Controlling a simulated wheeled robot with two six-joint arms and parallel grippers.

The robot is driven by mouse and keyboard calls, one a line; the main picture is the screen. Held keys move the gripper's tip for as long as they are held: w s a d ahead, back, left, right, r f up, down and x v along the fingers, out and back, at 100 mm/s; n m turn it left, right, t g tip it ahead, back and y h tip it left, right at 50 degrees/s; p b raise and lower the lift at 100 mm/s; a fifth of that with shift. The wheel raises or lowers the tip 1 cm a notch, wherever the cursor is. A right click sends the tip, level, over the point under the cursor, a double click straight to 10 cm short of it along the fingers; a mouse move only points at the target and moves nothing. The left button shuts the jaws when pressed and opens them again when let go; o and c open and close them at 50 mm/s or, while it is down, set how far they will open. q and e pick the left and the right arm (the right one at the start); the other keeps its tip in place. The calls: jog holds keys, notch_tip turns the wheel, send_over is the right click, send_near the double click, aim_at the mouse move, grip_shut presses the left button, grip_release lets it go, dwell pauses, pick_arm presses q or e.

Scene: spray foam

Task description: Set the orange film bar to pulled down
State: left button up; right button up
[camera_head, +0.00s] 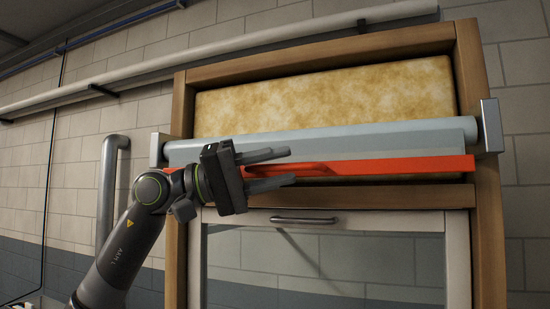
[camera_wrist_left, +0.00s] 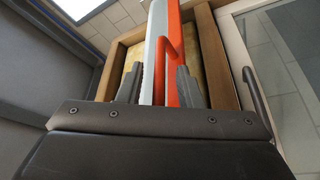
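The orange film bar (camera_head: 400,166) lies roughly level along the lower edge of the pale blue film (camera_head: 350,140), just under the roller, high in the wooden frame. It has a raised orange handle, which shows in the left wrist view (camera_wrist_left: 172,48). My left gripper (camera_head: 291,166) is open in front of the bar, left of the middle, its fingers pointing right in the head view. In the left wrist view, the bar lies between the spread fingers (camera_wrist_left: 160,67), with clear gaps on both sides; contact cannot be told. My right gripper is not in view.
A wooden frame (camera_head: 482,220) surrounds yellow foam (camera_head: 330,95) above the bar. Metal brackets (camera_head: 490,126) hold the roller ends. A glazed window sash (camera_head: 325,222) with a metal handle (camera_head: 303,220) sits below. A grey pipe (camera_head: 107,190) stands at the left.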

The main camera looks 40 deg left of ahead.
pick_arm(q)
grip_shut()
dwell(0.3)
jog(key=shift+f, duration=0.1)
